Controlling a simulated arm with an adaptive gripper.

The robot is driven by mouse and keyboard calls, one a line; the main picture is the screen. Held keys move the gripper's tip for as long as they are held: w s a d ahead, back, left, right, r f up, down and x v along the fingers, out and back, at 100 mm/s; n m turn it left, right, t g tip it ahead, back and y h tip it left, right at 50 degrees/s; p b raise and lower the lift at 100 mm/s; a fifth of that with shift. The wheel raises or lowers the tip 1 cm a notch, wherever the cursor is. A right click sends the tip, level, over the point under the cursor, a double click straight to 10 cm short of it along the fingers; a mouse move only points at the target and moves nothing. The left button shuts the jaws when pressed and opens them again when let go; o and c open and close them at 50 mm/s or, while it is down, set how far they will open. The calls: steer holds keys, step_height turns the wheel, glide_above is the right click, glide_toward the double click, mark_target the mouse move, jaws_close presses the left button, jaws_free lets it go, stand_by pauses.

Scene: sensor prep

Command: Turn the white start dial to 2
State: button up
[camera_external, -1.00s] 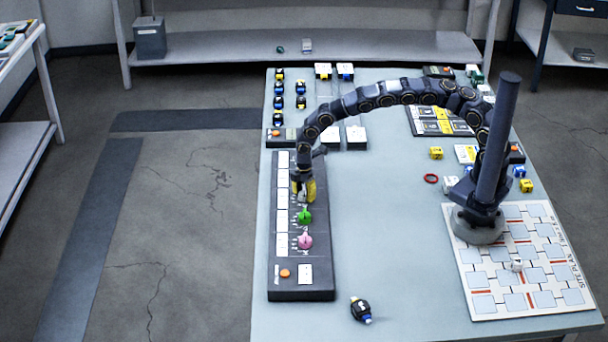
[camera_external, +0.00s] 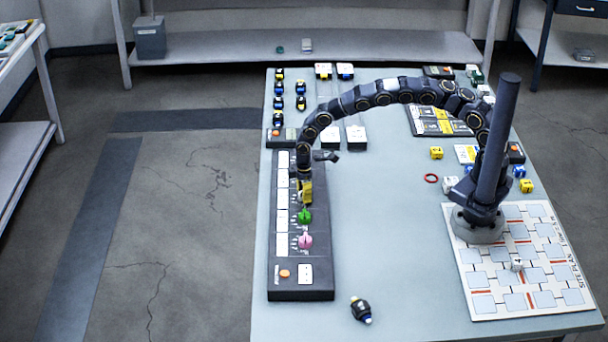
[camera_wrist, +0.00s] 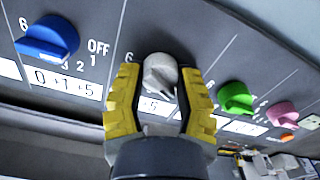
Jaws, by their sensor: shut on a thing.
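The white start dial (camera_wrist: 160,72) sits on the dark panel, between the yellow fingers of my gripper (camera_wrist: 160,80) in the wrist view. My gripper is shut on it, one finger on each side. A "6" shows beside the dial, and a white label with "+5" is partly hidden by the fingers. Most of its scale is covered, so I cannot tell which number it points to. In the external view my gripper (camera_external: 305,191) reaches down onto the long panel (camera_external: 318,292) and hides the white dial.
A blue dial (camera_wrist: 48,38) is left of the white one; a green dial (camera_wrist: 236,98), a pink dial (camera_wrist: 281,113) and an orange button (camera_wrist: 287,137) are to its right. A dark knob-like object (camera_external: 361,310) lies on the table. The table middle is clear.

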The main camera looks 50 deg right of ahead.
steer(key=m, duration=0.5)
steer(key=shift+f+m, duration=0.1)
steer(key=shift+m, duration=0.3)
stand_by(0.4)
steer(key=o, duration=1.1)
steer(key=shift+o, duration=0.2)
steer(key=shift+r, duration=0.2)
step_height(320, 180, up, 12)
steer(key=shift+f, duration=0.15)
